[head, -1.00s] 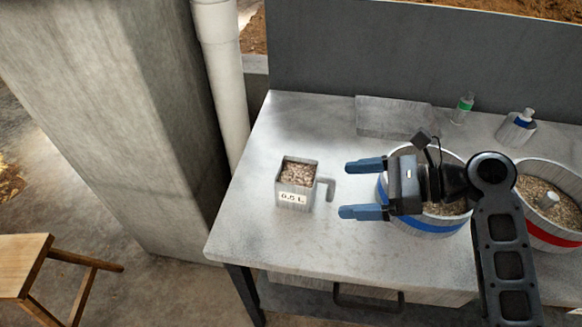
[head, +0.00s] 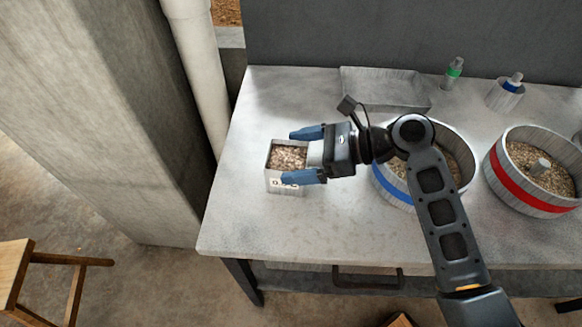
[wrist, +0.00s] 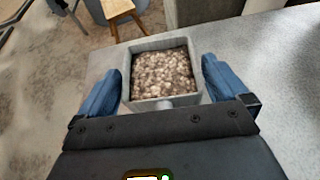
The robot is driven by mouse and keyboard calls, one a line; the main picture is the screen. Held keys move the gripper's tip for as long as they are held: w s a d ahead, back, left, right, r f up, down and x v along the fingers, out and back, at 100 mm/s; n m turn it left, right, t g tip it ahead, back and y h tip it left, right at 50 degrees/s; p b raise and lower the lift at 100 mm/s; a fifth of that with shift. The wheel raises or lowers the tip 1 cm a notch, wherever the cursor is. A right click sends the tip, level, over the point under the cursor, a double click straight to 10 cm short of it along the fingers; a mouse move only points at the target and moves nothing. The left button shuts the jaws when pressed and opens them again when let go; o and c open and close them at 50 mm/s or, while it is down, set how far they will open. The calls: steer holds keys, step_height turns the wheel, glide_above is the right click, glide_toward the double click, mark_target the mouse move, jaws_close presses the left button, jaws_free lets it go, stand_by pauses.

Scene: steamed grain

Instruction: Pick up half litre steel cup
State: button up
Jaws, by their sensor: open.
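The half litre steel cup (head: 288,157) is square, labelled on its front and full of pinkish-brown grain. It stands upright near the left end of the metal table. My gripper (head: 306,152) is open, its blue fingers reaching over the cup's right part from the handle side. In the wrist view the cup (wrist: 126,97) lies between the two fingers of my gripper (wrist: 160,88), with a small gap on each side. The handle is mostly hidden behind my gripper. I cannot tell exactly how high the fingers are against the cup.
A blue-banded tub of grain (head: 388,187) stands under my arm, and a red-banded tub (head: 518,200) stands at right. A grey tray (head: 380,88), a green-labelled bottle (head: 453,73) and a blue-banded container (head: 505,94) are at the back. The table front (head: 270,230) is clear.

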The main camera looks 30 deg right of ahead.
steer(key=shift+w+a, duration=0.1)
steer(key=c, duration=1.6)
steer(key=shift+c, duration=0.7)
steer(key=shift+r, duration=0.1)
